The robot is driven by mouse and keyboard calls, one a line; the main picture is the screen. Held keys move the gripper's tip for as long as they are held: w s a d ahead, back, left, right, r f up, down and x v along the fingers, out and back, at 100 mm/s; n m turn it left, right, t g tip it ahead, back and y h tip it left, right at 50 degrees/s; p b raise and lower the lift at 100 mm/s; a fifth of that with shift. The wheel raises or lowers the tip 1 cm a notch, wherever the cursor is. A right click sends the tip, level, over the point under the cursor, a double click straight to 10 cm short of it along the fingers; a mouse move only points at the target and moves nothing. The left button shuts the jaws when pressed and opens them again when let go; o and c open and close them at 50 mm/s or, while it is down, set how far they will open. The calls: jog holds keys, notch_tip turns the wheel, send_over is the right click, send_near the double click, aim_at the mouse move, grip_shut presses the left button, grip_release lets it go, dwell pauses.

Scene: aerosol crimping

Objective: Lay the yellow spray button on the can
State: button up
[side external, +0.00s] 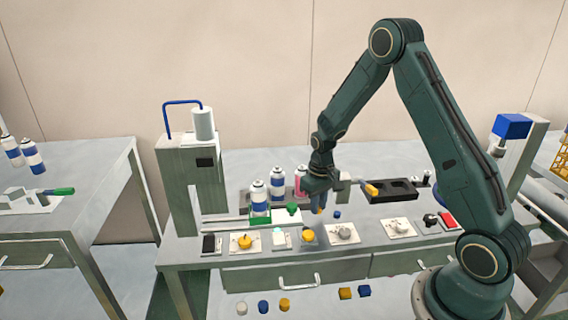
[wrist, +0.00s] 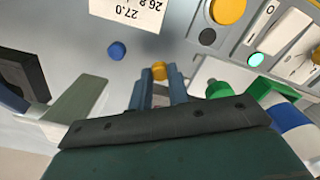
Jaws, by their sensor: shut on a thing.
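My gripper (side external: 318,205) is above the middle of the bench, pointing down. In the wrist view its two blue-grey fingers (wrist: 159,90) are shut on the yellow spray button (wrist: 159,71), which shows between their tips. A white and blue can (side external: 260,197) stands upright in a green holder (side external: 260,216), to the left of my gripper in the side view. The can's blue band (wrist: 297,145) and the green holder (wrist: 268,91) also show at the right of the wrist view. The held button is apart from the can.
A loose blue button (wrist: 117,50) lies on the bench near my fingers. More cans (side external: 277,183) stand behind the holder. A black tray (side external: 390,190) lies to the right. Control plates, one with a yellow knob (side external: 245,241), line the front edge. A crimping machine (side external: 192,170) stands left.

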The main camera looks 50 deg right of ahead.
aim_at(258, 182)
jog(key=shift+r, duration=1.3)
jog(key=w+a+r, duration=0.8)
jog(key=r, duration=0.1)
jog(key=w+a+r, duration=0.4)
jog(key=shift+a+r, duration=0.1)
jog(key=shift+r, duration=0.25)
jog(key=shift+f, duration=0.15)
jog(key=shift+f, duration=1.45)
jog(key=shift+f, duration=0.15)
dwell(0.6)
